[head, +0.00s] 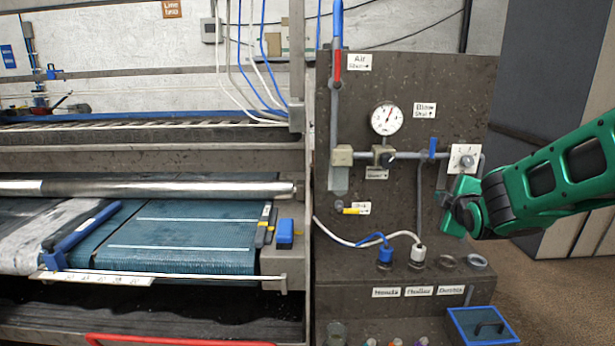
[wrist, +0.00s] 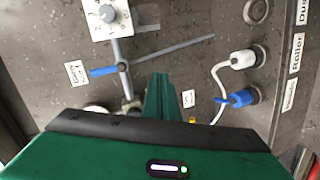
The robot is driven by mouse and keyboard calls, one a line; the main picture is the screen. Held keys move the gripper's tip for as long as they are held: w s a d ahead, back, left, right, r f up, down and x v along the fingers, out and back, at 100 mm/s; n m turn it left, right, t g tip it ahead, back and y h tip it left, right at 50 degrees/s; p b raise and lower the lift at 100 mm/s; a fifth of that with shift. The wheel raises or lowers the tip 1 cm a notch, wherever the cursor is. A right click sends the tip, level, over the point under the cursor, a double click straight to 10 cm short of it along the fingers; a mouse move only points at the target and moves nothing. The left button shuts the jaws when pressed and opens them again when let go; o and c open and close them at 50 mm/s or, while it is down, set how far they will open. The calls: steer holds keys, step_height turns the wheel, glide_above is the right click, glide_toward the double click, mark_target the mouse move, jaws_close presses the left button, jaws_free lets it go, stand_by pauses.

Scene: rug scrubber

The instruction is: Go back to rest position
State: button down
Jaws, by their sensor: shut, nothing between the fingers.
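My green gripper (head: 457,205) is at the right of the head view, in front of the brown control panel (head: 455,90), just below a white dial plate (head: 463,158). In the wrist view my gripper (wrist: 160,82) points toward the panel, its fingers together and nothing between them. The dial plate (wrist: 109,17) shows at the top of the wrist view. A blue-handled valve (head: 432,147) stands left of the dial; it also shows in the wrist view (wrist: 103,72). I cannot tell whether the gripper touches the panel.
A white plug (head: 418,253) and a blue plug (head: 385,256) with hoses sit in the panel's ledge. A pressure gauge (head: 387,118) is above. A blue bin (head: 484,325) stands lower right. The conveyor machine (head: 180,240) fills the left. Open floor (head: 550,290) lies at right.

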steer(key=s+d+f+m+g, duration=0.3)
steer(key=s, duration=0.3)
steer(key=s+d+f+m+g+h, duration=0.1)
steer(key=s+d+f+m+g, duration=0.2)
steer(key=s, duration=0.4)
steer(key=s+d+f+m+g, duration=0.2)
steer(key=s+d+m, duration=0.15)
steer(key=s, duration=0.25)
steer(key=s+a+f+m+g+y, duration=0.1)
steer(key=s+m+g, duration=0.2)
steer(key=s, duration=0.9)
steer(key=s+a+f+m+g+y, duration=0.1)
steer(key=s+a+m+g+y, duration=0.1)
steer(key=s+m, duration=0.5)
steer(key=s+g, duration=0.1)
steer(key=s, duration=0.3)
steer(key=shift+s+a+f+g, duration=0.2)
steer(key=shift+s+f+g, duration=0.05)
steer(key=shift+s+g, duration=0.1)
steer(key=shift+w+f, duration=0.25)
steer(key=shift+w, duration=0.45)
